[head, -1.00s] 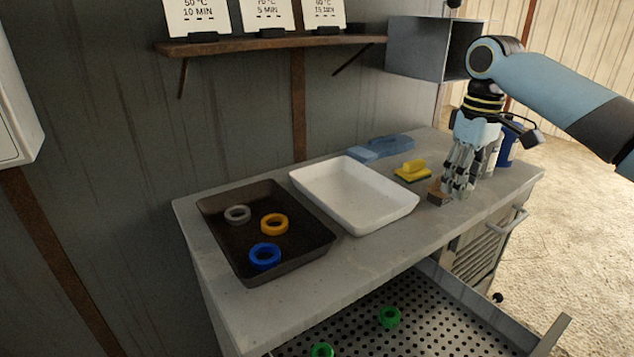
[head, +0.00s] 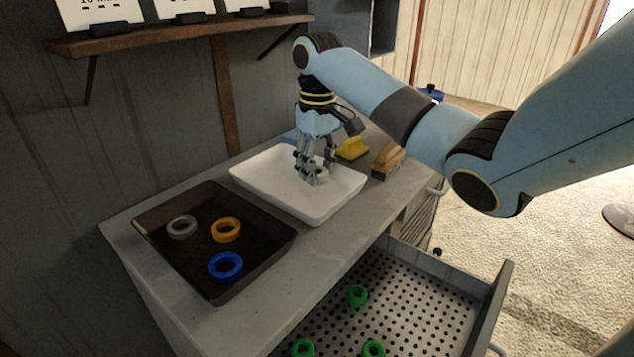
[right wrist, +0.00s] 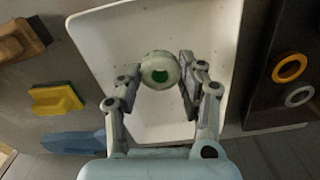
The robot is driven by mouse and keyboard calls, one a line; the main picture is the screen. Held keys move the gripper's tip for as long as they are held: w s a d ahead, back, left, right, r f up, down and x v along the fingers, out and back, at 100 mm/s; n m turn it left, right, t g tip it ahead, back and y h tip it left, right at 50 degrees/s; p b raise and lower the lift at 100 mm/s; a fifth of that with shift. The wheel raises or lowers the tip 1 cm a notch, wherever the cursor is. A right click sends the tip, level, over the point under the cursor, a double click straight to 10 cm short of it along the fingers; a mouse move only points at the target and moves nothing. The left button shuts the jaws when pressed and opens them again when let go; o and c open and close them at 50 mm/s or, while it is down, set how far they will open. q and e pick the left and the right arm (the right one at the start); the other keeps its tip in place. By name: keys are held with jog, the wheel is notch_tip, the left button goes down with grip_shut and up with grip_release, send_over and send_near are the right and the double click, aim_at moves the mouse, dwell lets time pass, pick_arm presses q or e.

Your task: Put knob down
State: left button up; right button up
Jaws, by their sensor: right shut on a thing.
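The knob (right wrist: 160,71) is a pale round piece with a green centre. In the right wrist view it sits between the fingers of my right gripper (right wrist: 161,80), which is shut on it. In the head view my right gripper (head: 316,172) points down over the right part of the white tray (head: 262,190), with the knob (head: 321,177) at its fingertips. I cannot tell whether the knob touches the tray floor. My left gripper is not in view.
A dark tray (head: 273,260) left of the white one holds grey (head: 182,227), orange (head: 226,229) and blue (head: 225,266) rings. An open perforated drawer (head: 400,300) below holds green rings (head: 357,295).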

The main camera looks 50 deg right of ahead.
aim_at(318, 197)
notch_tip(318, 197, down, 4)
jog(key=shift+r, duration=0.2)
jog(key=shift+f, duration=0.2)
jog(key=shift+f, duration=0.1)
jog(key=o, duration=1.2)
jog(key=shift+c, duration=0.2)
